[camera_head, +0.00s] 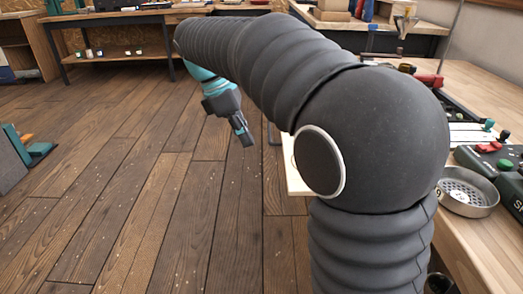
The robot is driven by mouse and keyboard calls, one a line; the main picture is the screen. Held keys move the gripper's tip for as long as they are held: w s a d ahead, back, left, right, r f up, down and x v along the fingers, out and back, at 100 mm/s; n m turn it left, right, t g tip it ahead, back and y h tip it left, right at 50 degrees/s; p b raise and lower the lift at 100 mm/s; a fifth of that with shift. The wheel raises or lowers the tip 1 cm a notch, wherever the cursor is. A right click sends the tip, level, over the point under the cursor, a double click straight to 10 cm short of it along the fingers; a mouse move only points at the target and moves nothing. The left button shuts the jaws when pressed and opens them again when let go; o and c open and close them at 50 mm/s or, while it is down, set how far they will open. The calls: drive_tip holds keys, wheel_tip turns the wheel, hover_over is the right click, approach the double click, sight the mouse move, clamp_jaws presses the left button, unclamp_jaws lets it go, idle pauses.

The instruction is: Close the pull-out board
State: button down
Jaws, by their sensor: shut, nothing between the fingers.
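The pull-out board (294,184) is a pale wooden panel that juts out to the left from the workbench (478,242). Only its left edge and front corner show; my arm hides the rest. A dark bracket-like bar (271,134) shows just beyond the board's left edge; I cannot tell whether it is the board's handle. My gripper (245,139) is shut and empty. It points down over the floor, to the left of the board and apart from it in the picture.
A metal sieve dish (468,191) and a dark control box (503,172) stand on the workbench at right. A red clamp (428,80) sits farther back. Tables line the far wall. A grey and teal object (25,150) is at far left. The wooden floor between is open.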

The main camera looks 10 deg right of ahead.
drive_tip(key=s+d+f+b, duration=0.1)
drive_tip(key=d+f+b, duration=0.1)
drive_tip(key=d+f, duration=0.5)
drive_tip(key=shift+s+d+f, duration=0.15)
drive_tip(key=shift+s+f, duration=0.1)
drive_tip(key=shift+f, duration=0.5)
drive_tip(key=shift+d, duration=0.1)
drive_tip(key=s+d+p, duration=0.1)
drive_tip(key=d+p, duration=0.1)
drive_tip(key=d, duration=0.4)
drive_tip(key=s+d+p, duration=0.1)
drive_tip(key=d, duration=0.6)
drive_tip(key=s+d+p, duration=0.2)
drive_tip(key=d, duration=0.5)
drive_tip(key=shift+p, duration=0.3)
drive_tip(key=shift+s+d, duration=0.1)
drive_tip(key=shift+d, duration=0.35)
